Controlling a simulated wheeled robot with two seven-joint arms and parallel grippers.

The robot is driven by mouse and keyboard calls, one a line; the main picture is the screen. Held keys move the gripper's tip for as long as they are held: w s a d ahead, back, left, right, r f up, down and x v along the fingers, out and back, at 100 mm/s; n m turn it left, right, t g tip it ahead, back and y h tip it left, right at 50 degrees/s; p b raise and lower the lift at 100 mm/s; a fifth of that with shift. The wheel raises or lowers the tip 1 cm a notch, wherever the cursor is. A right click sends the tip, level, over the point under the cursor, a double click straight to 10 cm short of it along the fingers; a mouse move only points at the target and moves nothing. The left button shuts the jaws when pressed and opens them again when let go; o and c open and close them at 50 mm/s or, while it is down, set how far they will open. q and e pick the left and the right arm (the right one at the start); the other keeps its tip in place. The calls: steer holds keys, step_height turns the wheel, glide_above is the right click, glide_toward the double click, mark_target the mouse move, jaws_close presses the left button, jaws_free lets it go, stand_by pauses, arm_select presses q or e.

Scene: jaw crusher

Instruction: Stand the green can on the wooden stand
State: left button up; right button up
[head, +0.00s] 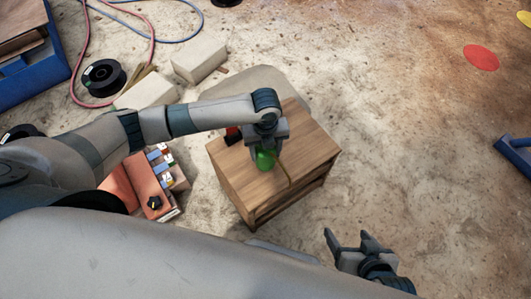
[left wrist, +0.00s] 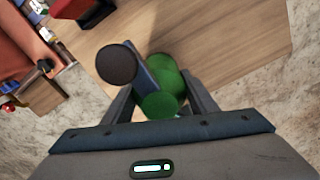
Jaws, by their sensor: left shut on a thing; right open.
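The green can (head: 265,159) is held in my left gripper (head: 266,146), over the top of the wooden stand (head: 308,152). In the left wrist view the green can (left wrist: 166,82) sits between the two fingers, with the stand's wooden top (left wrist: 220,35) behind it. I cannot tell whether its base touches the wood. A dark round piece (left wrist: 117,63) and a blue-grey bar show beside the can there; what they belong to is unclear. My right gripper (head: 352,241) is open and empty, over the floor in front of the stand, to the right.
A small red and black object (head: 233,135) is at the stand's left edge. An orange-red box (head: 146,184) with small items is left of the stand. Pale blocks (head: 198,60), a black spool (head: 104,77) and hoses lie behind. The floor to the right is mostly clear.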

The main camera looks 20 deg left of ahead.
arm_select(q)
steer(key=shift+f, duration=0.55)
arm_select(e)
steer(key=shift+w+a+r, duration=0.2)
steer(key=shift+a+r, duration=0.1)
arm_select(q)
steer(key=shift+f, duration=0.1)
steer(key=o, duration=1.3)
arm_select(e)
steer(key=shift+s+f, duration=0.1)
arm_select(q)
steer(key=shift+r, duration=0.65)
step_height(320, 180, up, 9)
steer(key=shift+r+p, duration=0.2)
steer(key=shift+p, duration=0.75)
steer(key=shift+r, duration=0.75)
arm_select(e)
steer(key=shift+s+d+f+g+h, duration=0.25)
steer(key=shift+s+d+g, duration=0.15)
steer(key=shift+d, duration=0.3)
steer(key=shift+s+d+f+g+h, duration=0.1)
steer(key=shift+s+d+g+h, duration=0.2)
steer(key=shift+d, duration=0.4)
